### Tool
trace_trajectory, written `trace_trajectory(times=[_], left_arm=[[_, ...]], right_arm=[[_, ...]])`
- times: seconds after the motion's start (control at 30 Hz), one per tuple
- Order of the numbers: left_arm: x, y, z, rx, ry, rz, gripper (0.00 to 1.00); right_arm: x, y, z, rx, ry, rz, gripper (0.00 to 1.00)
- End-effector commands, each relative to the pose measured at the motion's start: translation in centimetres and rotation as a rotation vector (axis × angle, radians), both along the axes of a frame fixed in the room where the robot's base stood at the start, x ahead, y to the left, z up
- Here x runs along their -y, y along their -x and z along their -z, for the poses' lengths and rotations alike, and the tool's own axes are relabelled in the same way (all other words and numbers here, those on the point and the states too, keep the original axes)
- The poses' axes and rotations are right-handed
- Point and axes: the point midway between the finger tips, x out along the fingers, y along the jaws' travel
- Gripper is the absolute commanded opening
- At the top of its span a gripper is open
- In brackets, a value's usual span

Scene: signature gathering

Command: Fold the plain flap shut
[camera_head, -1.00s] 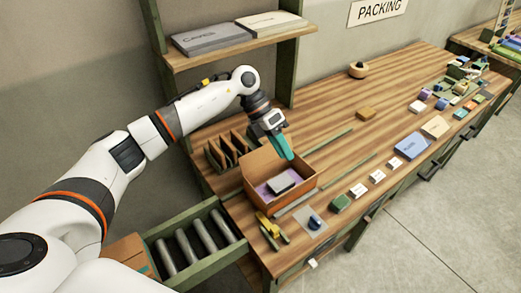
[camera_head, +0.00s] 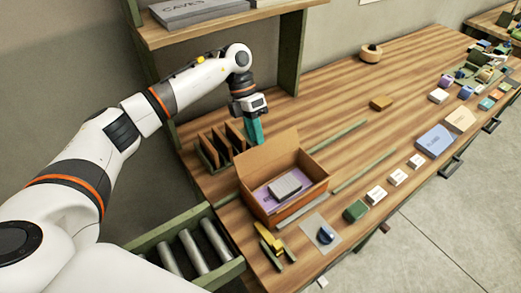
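An open brown carton (camera_head: 316,190) stands on the wooden bench. A plain brown flap (camera_head: 268,157) stands up along its back edge. Inside lie a small grey item (camera_head: 285,187) and a purple sheet (camera_head: 265,198). My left gripper (camera_head: 256,136) has teal fingers pointing down, just behind the flap's top edge. I cannot tell whether the fingers touch the flap or whether they are apart. I see nothing held in them. My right gripper is not in view.
A rack of brown dividers (camera_head: 215,148) stands left of the carton, close to my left gripper. Yellow and green parts (camera_head: 270,240) and a clear sheet with a blue item (camera_head: 326,234) lie in front. The bench top behind and right is mostly clear.

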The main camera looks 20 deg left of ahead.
Motion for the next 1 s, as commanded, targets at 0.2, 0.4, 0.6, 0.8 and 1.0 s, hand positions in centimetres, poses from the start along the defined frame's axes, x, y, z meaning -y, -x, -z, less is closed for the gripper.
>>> trace_trajectory(times=[0.2, 0.4, 0.6, 0.8, 1.0], left_arm=[[1.4, 0.9, 2.9, -0.003, 0.0, 0.001, 0.25], [2.1, 1.2, 4.8, -0.001, 0.001, 0.0, 0.25], [2.2, 1.3, 5.2, 0.002, 0.0, 0.0, 0.25], [2.2, 1.3, 5.2, 0.001, 0.001, 0.0, 0.12], [2.2, 1.3, 5.2, 0.001, 0.001, 0.0, 0.0]], right_arm=[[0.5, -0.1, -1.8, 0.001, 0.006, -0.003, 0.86], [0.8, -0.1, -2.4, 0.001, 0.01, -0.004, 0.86], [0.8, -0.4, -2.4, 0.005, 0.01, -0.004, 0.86], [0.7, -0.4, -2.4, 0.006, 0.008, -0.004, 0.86], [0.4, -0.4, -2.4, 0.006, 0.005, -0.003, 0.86]])
